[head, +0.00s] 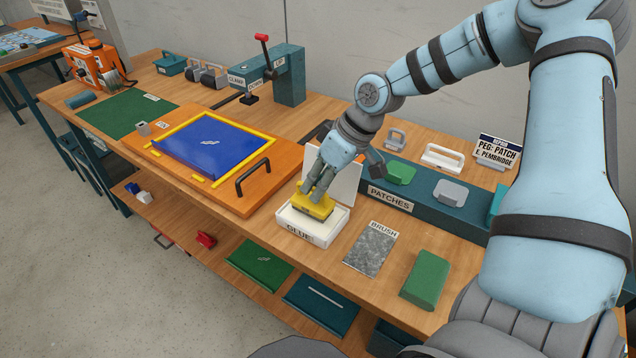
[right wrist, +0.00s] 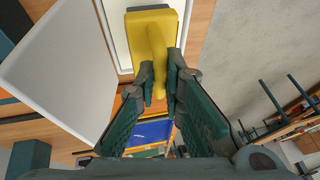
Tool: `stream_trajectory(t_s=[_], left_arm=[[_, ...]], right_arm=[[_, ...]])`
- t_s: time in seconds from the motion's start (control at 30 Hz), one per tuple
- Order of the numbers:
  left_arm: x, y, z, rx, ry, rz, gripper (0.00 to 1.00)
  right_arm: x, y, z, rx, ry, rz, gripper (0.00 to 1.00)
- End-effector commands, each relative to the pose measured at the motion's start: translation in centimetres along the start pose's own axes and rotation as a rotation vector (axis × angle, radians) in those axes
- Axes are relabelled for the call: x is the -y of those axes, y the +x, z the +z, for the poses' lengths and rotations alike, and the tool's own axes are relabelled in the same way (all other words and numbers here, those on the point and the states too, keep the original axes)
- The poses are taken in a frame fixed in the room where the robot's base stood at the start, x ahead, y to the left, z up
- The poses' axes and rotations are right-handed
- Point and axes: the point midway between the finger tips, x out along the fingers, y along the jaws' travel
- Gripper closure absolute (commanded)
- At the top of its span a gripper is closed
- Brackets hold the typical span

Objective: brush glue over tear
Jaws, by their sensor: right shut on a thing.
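My right gripper (head: 322,180) is shut on a yellow brush (head: 314,203). The brush is over the white glue tray (head: 287,214), which is labelled GLUE; I cannot tell whether it touches the glue. In the right wrist view the fingers (right wrist: 160,85) close around the narrow handle of the yellow brush (right wrist: 152,40). The blue sheet (head: 215,143) lies in a yellow frame on an orange board, left of the tray. A small pale tear mark (head: 210,141) shows near its middle. My left gripper is not in view.
A black handle (head: 252,178) stands up from the orange board (head: 232,200) between the sheet and the tray. A white lid (head: 332,172) stands behind the tray. The grey BRUSH pad (head: 371,252) and a green block (head: 427,279) lie to the right. A clamp post (head: 289,75) rises behind.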

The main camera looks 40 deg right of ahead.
Motion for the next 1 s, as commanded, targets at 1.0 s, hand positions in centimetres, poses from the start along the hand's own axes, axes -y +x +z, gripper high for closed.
stream_trajectory(t_s=[1.0], left_arm=[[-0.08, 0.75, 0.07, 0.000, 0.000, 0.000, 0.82]], right_arm=[[-0.20, 0.90, 0.36, 0.000, 0.000, 0.000, 1.00]])
